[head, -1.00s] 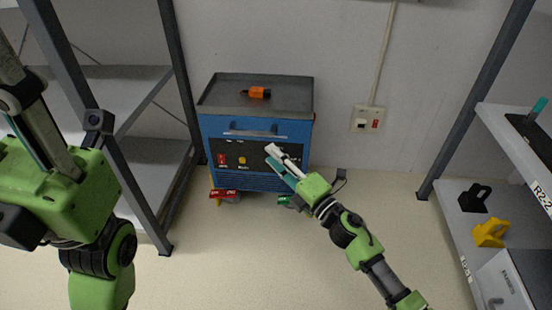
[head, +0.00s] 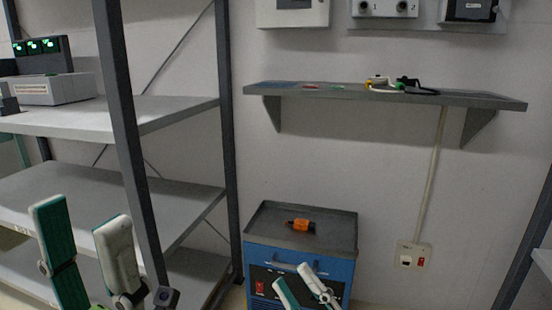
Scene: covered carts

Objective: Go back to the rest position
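My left gripper (head: 80,214) is at the lower left of the head view, fingers up and well apart. It is open, with nothing between the fingers, in front of the grey shelf rack (head: 175,185). My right gripper (head: 290,274) is at the bottom centre, in front of the blue cart (head: 338,268). Its two fingers show a gap with nothing held between them. Most of both arms is below the picture. An orange tool (head: 301,226) lies on the cart's grey top tray.
A wall shelf (head: 330,92) holds small items and cables above the cart. Boxes with green displays (head: 45,55) stand on the left rack. A wall socket (head: 413,257) is right of the cart.

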